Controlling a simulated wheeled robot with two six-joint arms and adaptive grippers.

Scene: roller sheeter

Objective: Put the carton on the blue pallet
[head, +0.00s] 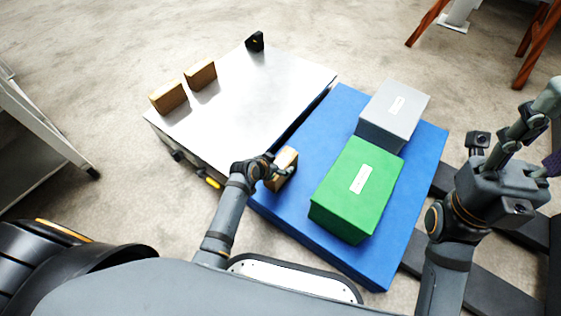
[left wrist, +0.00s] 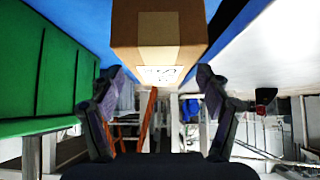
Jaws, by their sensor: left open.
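The brown carton (head: 283,170), with a lighter tape strip and a white label, sits on the blue pallet (head: 310,150) near its left edge, beside the green box. My left gripper (head: 270,170) is at the carton's near left side. In the left wrist view, its two fingers (left wrist: 160,105) are spread apart and the carton (left wrist: 160,30) is beyond them, with no finger clearly touching it. My right arm is raised at the right, and what seems to be its gripper (head: 515,145) is partly cut off by the frame edge, so its jaws are unclear.
A green box (head: 345,200) and a grey box (head: 395,110) stand on the pallet to the right of the carton. The metal-topped table (head: 255,95) beside the pallet carries two more brown cartons (head: 168,97) (head: 200,74) and a small black part (head: 255,41).

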